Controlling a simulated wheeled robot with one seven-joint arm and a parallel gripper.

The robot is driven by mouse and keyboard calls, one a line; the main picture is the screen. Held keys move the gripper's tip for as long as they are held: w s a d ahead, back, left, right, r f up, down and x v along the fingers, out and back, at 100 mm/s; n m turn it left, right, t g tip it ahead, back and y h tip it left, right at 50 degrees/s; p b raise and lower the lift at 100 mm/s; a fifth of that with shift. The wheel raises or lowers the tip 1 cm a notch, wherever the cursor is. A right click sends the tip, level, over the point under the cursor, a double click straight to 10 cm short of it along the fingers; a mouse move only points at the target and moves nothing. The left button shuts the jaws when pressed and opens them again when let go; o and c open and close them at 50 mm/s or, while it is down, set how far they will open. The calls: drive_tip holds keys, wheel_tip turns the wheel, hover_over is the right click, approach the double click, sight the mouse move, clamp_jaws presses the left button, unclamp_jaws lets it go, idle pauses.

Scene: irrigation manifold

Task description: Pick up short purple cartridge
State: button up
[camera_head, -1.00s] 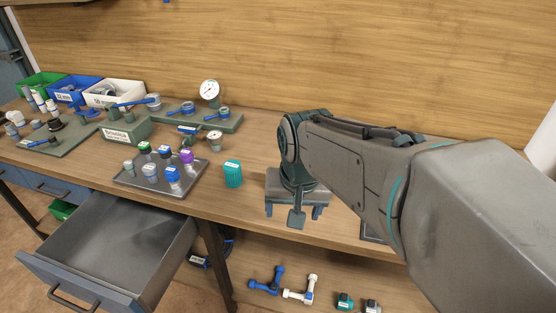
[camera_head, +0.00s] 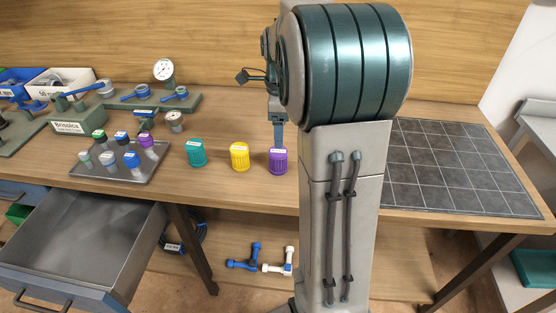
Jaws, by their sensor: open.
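A short, wide purple cartridge (camera_head: 278,163) with a white label on top stands upright on the wooden bench, just left of my arm. My gripper (camera_head: 278,146) points down right above it, its blue finger seen side-on at the cartridge's top. I cannot tell whether it touches the cartridge. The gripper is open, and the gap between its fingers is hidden. A smaller purple-capped cartridge (camera_head: 147,141) stands on the grey tray at left.
A yellow cartridge (camera_head: 240,157) and a teal cartridge (camera_head: 196,153) stand left of the purple one. The grey tray (camera_head: 110,176) holds several small cartridges. An open drawer (camera_head: 85,245) juts out below. A dark gridded mat (camera_head: 455,165) at right is bare.

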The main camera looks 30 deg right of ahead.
sight(280, 150)
wheel_tip(280, 150, down, 6)
drive_tip(key=shift+f, duration=0.25)
drive_tip(key=shift+a+f, duration=0.15)
drive_tip(key=shift+f, duration=1.15)
drive_tip(key=shift+a+f, duration=0.1)
drive_tip(key=shift+f, duration=1.2)
drive_tip(key=c, duration=1.1)
